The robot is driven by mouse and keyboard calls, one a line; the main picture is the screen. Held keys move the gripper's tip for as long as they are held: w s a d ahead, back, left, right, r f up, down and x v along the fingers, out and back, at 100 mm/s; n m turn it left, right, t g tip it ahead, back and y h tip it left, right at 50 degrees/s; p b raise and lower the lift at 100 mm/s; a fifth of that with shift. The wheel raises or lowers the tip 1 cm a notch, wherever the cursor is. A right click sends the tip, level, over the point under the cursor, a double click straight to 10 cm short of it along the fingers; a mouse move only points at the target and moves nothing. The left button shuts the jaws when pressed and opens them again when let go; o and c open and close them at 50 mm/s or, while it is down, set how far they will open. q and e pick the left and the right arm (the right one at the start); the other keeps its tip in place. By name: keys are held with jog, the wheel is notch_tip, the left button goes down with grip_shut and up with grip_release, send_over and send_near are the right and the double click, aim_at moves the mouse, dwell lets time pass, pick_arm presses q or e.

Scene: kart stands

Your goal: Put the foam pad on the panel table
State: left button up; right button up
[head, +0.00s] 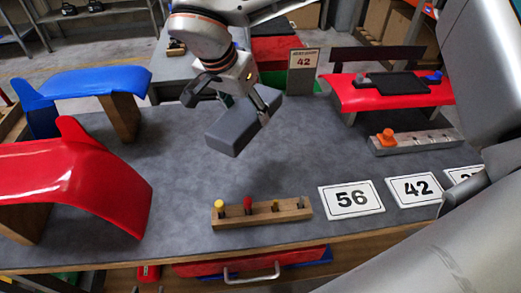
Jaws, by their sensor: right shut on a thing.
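The foam pad is a dark grey block (234,127), tilted, in the middle of the head view. My right gripper (264,107) is shut on its right end and holds it over the grey-topped table (175,190). The pad appears raised above the top, though the gap is hard to judge. This table bears a curved red panel (85,180) and a blue panel (95,80) at the left, so it looks like the panel table. My left gripper is not in view.
A wooden block with coloured pegs (262,212) stands at the front edge. Number plates 56 (351,199) and 42 (415,190) lie to its right. A grey rail with an orange piece (415,142) and a red stand (385,97) are behind. The table's middle is clear.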

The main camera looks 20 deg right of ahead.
aim_at(238, 109)
jog(key=shift+w+a+r+m, duration=0.2)
jog(key=shift+a+r+m, duration=0.1)
jog(key=shift+a+r, duration=0.25)
jog(key=shift+w+a+r+m, duration=0.2)
jog(key=shift+a+r+m, duration=0.1)
jog(key=shift+a+r, duration=0.2)
notch_tip(238, 109, down, 20)
jog(key=shift+r, duration=0.1)
jog(key=shift+b, duration=0.3)
jog(key=o, duration=1)
jog(key=shift+v, duration=6)
jog(key=shift+w+a, duration=0.1)
